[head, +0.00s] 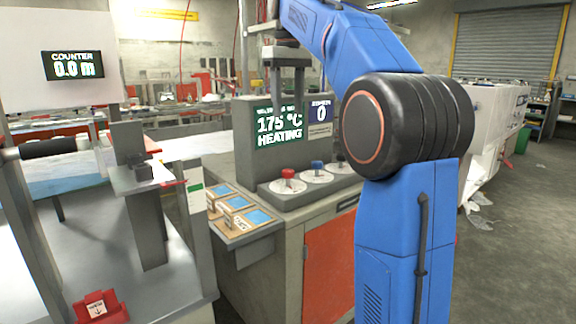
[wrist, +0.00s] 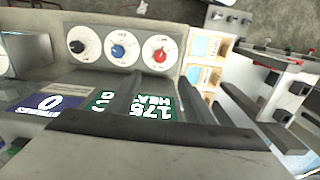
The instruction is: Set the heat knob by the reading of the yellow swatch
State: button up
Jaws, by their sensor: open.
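A row of knobs on white dials stands on the grey machine's ledge: red (head: 288,174), blue (head: 317,165) and black (head: 340,156), also seen in the wrist view as red (wrist: 160,55), blue (wrist: 118,51) and black (wrist: 77,47). Their labels are too small to read, so I cannot tell which is the heat knob. A green display (head: 279,124) reads 175 °C HEATING. My gripper (head: 287,98) is open and empty, above the knobs and before the display.
A purple display (head: 320,112) reads 0. A counter screen (head: 73,65) at the left reads 0.0 m. A grey stand (head: 146,205) with a roller frame is left of the cards. An orange cabinet door (head: 329,262) is below the ledge. Grey floor at the right is mostly clear.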

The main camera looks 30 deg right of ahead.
aim_at(288, 171)
notch_tip(288, 171, down, 17)
jog(key=shift+f, duration=0.1)
dwell(0.6)
jog(key=c, duration=1.1)
jog(key=shift+o, duration=0.3)
jog(key=shift+m, duration=0.4)
jog(key=m, duration=0.4)
jog(key=shift+m, duration=2.1)
